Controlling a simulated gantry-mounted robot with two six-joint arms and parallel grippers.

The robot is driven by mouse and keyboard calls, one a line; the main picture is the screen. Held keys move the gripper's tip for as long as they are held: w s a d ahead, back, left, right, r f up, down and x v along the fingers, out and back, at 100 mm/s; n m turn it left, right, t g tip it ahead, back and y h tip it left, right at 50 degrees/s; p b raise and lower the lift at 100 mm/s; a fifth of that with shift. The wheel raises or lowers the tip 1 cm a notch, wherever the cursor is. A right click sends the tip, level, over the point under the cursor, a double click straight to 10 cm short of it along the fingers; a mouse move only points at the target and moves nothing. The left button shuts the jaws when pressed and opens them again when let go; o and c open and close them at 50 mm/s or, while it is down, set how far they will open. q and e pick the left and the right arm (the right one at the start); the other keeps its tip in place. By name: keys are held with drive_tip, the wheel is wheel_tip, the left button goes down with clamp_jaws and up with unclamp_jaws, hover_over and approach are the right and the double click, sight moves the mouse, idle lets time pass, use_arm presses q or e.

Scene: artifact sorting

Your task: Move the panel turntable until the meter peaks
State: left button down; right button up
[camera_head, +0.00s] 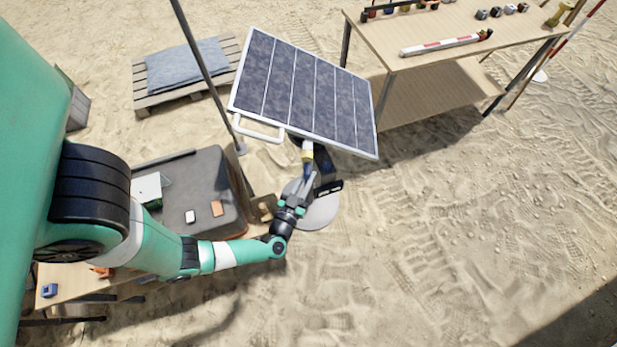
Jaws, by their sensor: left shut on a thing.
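The solar panel (305,92) is tilted, dark with a pale frame, and stands at the top middle. A white bar handle (258,131) sticks out from its lower left edge. Its stand is mostly hidden below it; a round pale base (320,214) shows on the sand. My left gripper (306,178) is under the panel's lower edge, shut on a small yellow-and-blue piece (307,156). I cannot tell whether that piece is joined to the turntable. The gripper is apart from the white handle. I cannot make out a meter. My right gripper is not in view.
A dark grey case (215,165) with small items lies left of the stand, beside a thin pole (207,75). A pallet (140,100) with a grey cloth is behind. A wooden table (450,50) stands at upper right. Open sand lies at lower right.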

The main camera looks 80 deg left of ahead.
use_arm(q)
drive_tip(key=c, duration=0.8)
unclamp_jaws()
drive_tip(key=shift+s, duration=0.1)
drive_tip(key=p+v, duration=0.1)
drive_tip(key=v, duration=1)
drive_tip(key=shift+s+d, duration=0.2)
drive_tip(key=shift+s, duration=0.05)
